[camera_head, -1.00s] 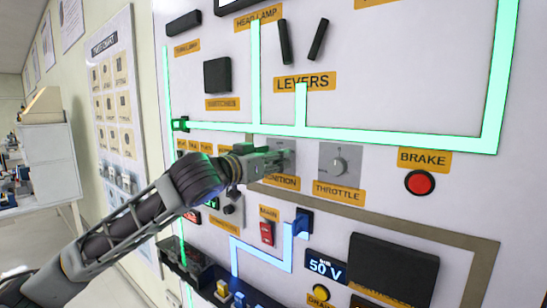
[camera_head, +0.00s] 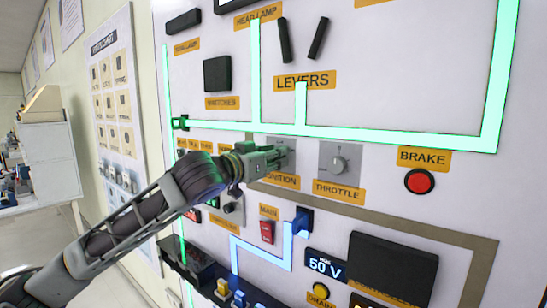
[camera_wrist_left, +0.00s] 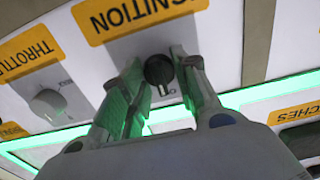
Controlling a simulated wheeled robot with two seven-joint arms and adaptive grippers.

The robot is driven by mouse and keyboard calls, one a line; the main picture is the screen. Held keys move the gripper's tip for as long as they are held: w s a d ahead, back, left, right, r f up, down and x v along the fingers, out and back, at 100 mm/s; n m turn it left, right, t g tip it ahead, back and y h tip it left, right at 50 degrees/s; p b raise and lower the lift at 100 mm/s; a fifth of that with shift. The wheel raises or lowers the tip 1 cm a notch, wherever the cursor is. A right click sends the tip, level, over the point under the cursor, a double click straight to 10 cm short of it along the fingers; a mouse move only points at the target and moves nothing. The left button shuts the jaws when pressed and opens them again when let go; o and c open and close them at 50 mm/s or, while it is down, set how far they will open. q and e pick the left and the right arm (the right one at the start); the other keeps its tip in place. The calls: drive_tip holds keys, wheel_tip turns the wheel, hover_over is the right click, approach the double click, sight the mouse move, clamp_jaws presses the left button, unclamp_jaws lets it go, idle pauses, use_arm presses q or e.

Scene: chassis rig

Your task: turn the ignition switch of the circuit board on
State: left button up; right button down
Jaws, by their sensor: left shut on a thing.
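The ignition switch is a round black knob (camera_wrist_left: 159,70) on a grey plate (camera_head: 286,147), below the orange IGNITION label (camera_wrist_left: 124,15) in the upside-down left wrist view. My left gripper (camera_wrist_left: 162,80) is at the knob, with one finger on each side of it, shut on it. In the head view the left gripper (camera_head: 268,160) covers the knob and part of the plate. The circuit board (camera_head: 385,80) is a white upright panel. My right gripper is not in view.
The throttle knob (camera_head: 340,164) sits just right of the ignition plate. The red brake button (camera_head: 419,181) is further right. Levers (camera_head: 317,38) are above, and a red main switch (camera_head: 267,231) is below. A tray (camera_head: 190,268) juts out at the lower left.

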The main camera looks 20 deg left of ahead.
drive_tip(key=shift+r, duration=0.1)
use_arm(q)
drive_tip(key=shift+s+d+m+p, duration=0.1)
drive_tip(key=shift+d+m+p, duration=0.05)
drive_tip(key=shift+m+p, duration=5.45)
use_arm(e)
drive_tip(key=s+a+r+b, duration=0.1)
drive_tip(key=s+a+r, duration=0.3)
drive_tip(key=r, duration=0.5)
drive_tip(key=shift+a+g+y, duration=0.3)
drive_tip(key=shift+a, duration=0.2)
use_arm(q)
drive_tip(key=shift+m, duration=0.5)
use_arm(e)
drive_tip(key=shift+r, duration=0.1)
